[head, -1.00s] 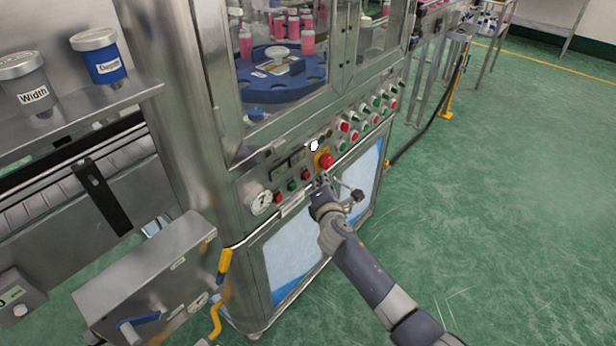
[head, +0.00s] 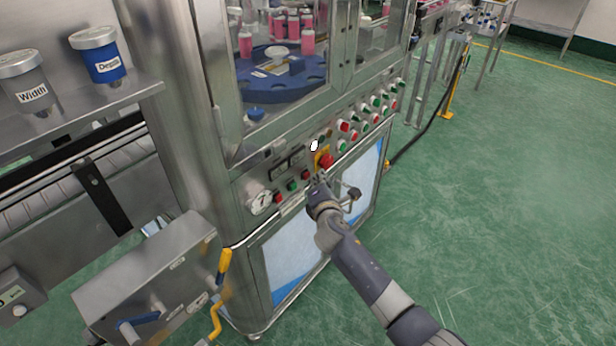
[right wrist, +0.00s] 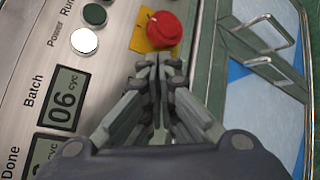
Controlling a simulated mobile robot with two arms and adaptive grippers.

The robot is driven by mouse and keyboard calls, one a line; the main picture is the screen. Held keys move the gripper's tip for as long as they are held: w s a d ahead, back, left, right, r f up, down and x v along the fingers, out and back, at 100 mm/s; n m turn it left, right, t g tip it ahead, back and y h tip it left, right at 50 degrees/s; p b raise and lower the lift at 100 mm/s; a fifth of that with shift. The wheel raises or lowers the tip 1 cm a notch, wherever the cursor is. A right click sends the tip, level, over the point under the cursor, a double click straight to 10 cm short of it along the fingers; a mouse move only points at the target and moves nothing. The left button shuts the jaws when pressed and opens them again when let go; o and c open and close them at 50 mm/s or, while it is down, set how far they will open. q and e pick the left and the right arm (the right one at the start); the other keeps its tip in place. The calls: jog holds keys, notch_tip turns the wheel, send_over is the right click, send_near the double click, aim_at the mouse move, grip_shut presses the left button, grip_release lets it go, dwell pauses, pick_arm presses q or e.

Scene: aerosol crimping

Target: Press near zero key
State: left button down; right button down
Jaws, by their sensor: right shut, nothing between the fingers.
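The control panel (head: 285,183) on the front of the steel machine carries a small row of red and green buttons (head: 291,185), a gauge and two displays. The Batch display (right wrist: 63,103) reads 06 cyc in the right wrist view. No key marked zero can be read. My right gripper (head: 316,179) is shut and empty in front of the panel, just below the red emergency stop (head: 326,161). In the right wrist view its fingertips (right wrist: 158,62) are just below this red knob (right wrist: 163,29); contact cannot be told. My left gripper is not in view.
A bank of several red and green buttons (head: 367,117) lies up and right of the emergency stop. A door handle (right wrist: 262,45) sticks out close to the right gripper. A yellow-handled crank (head: 225,266) stands lower left. Open green floor (head: 500,200) lies to the right.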

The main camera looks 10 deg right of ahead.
jog(key=shift+w+a, duration=0.25)
jog(key=shift+w, duration=0.1)
dwell(0.4)
jog(key=shift+s+d, duration=0.1)
jog(key=shift+s+d+p, duration=0.35)
jog(key=shift+s+d, duration=0.1)
jog(key=shift+s, duration=0.15)
jog(key=s+d+p, duration=0.1)
jog(key=s, duration=0.1)
jog(key=s+d+p, duration=0.1)
jog(key=s+d, duration=0.1)
dwell(0.6)
dwell(0.5)
